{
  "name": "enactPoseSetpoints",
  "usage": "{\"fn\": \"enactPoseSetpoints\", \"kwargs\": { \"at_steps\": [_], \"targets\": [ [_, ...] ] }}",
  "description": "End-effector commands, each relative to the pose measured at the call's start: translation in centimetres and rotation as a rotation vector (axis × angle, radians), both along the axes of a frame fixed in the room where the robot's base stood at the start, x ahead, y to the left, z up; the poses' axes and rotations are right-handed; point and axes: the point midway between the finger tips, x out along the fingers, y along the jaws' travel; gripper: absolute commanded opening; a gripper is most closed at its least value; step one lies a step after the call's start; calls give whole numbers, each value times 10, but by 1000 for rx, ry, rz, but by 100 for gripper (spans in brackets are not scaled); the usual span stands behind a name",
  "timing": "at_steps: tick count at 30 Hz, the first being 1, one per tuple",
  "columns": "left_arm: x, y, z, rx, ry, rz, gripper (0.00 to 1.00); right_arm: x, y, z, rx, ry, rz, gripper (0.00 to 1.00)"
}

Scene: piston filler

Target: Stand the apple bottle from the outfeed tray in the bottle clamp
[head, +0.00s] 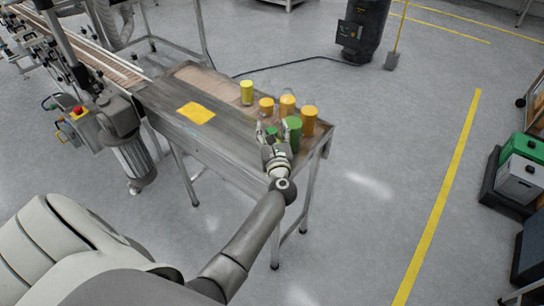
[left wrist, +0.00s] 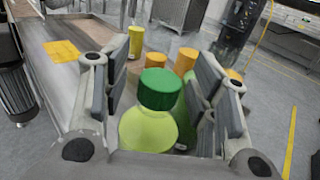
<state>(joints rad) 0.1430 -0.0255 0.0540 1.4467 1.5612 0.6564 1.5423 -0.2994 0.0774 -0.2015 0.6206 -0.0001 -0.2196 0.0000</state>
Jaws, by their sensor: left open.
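The apple bottle, light green with a dark green cap, stands upright between the fingers of my left gripper in the left wrist view (left wrist: 148,128). In the head view only its green cap (head: 271,132) shows between the fingers. My left gripper (head: 272,138) is open, with one finger on each side of the bottle; contact cannot be told. Its fingers also show in the left wrist view (left wrist: 153,88). The outfeed tray (head: 215,88) is the brown surface at the table's far side. I cannot make out the bottle clamp. My right gripper is out of view.
A taller green item (head: 292,124) stands just right of my left gripper. Several orange and yellow containers, including a yellow one (head: 247,92), crowd around. A yellow sheet (head: 196,112) lies on the clear metal part of the table. A conveyor (head: 105,62) joins at left.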

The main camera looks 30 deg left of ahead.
Motion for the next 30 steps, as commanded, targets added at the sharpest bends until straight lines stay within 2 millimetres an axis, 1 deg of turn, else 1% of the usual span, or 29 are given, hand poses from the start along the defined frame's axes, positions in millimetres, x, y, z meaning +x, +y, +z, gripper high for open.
{"fn": "enactPoseSetpoints", "kwargs": {
  "at_steps": [3,15,16,30],
  "targets": [
    [0,0,0,0,0,0,53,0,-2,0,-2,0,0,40],
    [0,-1,0,1,1,0,1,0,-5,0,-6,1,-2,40],
    [0,-1,0,0,0,0,0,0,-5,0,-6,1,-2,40],
    [0,-1,2,1,-2,-1,0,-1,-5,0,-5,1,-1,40]
  ]
}}
